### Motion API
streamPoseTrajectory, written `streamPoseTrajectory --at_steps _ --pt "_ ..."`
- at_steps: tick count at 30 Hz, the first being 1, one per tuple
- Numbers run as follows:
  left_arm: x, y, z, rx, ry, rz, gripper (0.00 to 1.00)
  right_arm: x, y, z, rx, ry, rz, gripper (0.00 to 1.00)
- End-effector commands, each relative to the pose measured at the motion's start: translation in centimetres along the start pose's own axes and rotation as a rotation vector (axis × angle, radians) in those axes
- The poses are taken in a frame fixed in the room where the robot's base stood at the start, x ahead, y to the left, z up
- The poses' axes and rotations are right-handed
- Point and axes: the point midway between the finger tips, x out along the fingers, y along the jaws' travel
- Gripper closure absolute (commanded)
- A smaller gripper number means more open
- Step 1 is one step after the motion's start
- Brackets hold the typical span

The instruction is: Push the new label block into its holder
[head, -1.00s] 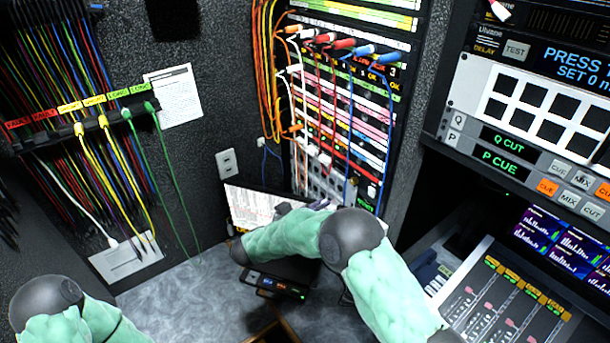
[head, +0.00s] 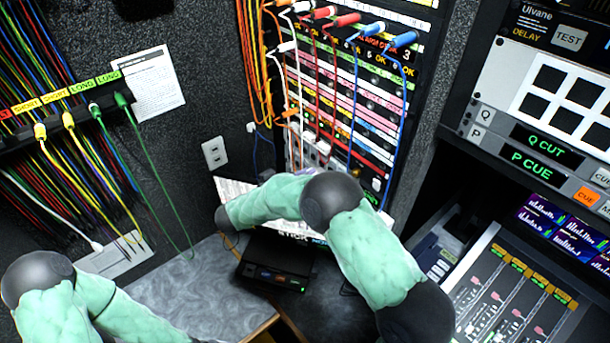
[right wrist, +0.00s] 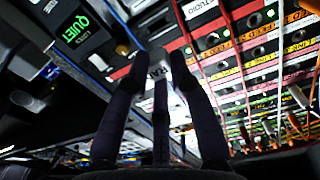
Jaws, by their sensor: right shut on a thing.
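The lettering is only partly legible. I cannot make out the holder for certain. Only my left arm shows at the lower left; its gripper is out of view.
Several coloured cables with plugs (head: 347,20) hang down the rack front. A lit green QUIET sign (right wrist: 75,28) is at the upper left of the wrist view. A black box with buttons (head: 275,268) stands on the grey desk (head: 190,295). A mixing console (head: 510,300) is at right.

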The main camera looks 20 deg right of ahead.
Motion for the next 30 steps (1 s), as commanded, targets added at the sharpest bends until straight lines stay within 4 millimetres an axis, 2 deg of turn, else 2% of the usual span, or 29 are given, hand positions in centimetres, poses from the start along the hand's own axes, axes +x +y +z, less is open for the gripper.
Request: streamPoseTrajectory --at_steps 2,21,30 --pt "-0.4 0.1 0.0 0.000 0.001 0.000 0.60 -0.1 -0.1 -0.1 0.003 -0.001 -0.002 1.00" --pt "-1.0 0.3 0.0 0.000 0.001 0.000 0.60 4.8 -0.2 -0.1 0.004 0.000 -0.001 1.00" --pt "-1.0 0.4 0.0 0.000 0.001 0.000 0.60 5.7 -0.3 -0.1 0.004 -0.001 -0.002 1.00"
